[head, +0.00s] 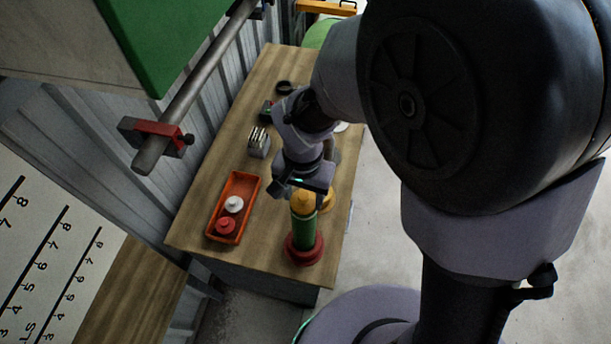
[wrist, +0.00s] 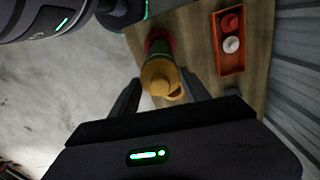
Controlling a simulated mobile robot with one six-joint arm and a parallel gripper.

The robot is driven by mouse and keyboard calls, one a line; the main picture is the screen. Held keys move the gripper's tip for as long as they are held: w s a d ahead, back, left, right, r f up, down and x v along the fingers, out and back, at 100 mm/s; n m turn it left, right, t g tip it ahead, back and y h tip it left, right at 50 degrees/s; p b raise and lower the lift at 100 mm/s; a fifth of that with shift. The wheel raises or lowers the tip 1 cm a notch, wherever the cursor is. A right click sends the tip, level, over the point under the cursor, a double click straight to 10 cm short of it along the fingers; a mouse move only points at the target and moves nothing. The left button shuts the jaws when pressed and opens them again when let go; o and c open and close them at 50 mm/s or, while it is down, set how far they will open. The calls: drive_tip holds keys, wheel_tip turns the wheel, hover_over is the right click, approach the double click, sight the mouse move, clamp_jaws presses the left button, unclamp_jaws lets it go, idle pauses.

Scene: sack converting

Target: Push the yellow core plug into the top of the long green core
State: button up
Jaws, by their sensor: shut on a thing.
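The long green core (head: 303,233) stands upright in a red flanged base (head: 304,253) near the front right of the bench. The yellow core plug (head: 303,203) is at the core's top end, in line with it; I cannot tell how deep it sits. My gripper (head: 302,192) is above the core, shut on the yellow plug. In the wrist view the plug (wrist: 159,76) lies between the two fingers (wrist: 162,88) and hides most of the green core (wrist: 158,48).
An orange tray (head: 211,229) with a white plug (head: 233,204) and a red plug (head: 225,226) lies to the left. Another yellow piece (head: 328,201) is just behind the core. A small grey block (head: 258,143) stands further back. The bench between tray and core is clear.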

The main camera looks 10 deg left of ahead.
drive_tip(key=o, duration=1.4)
drive_tip(key=shift+o, duration=0.2)
drive_tip(key=shift+r, duration=0.1)
wheel_tip(320, 180, up, 17)
drive_tip(key=p, duration=0.3)
drive_tip(key=shift+r, duration=0.15)
drive_tip(key=s+d+f+m+t+y+b, duration=0.1)
drive_tip(key=s+d+f+t+b, duration=0.2)
drive_tip(key=d+f+b, duration=0.5)
drive_tip(key=s+d+f+m+t+y+b, duration=0.1)
drive_tip(key=s+d+f+b, duration=0.3)
drive_tip(key=b, duration=1.2)
drive_tip(key=d+f+t, duration=0.1)
drive_tip(key=d+f, duration=0.3)
drive_tip(key=f, duration=0.2)
drive_tip(key=shift+f+t, duration=0.2)
drive_tip(key=shift+t, duration=0.2)
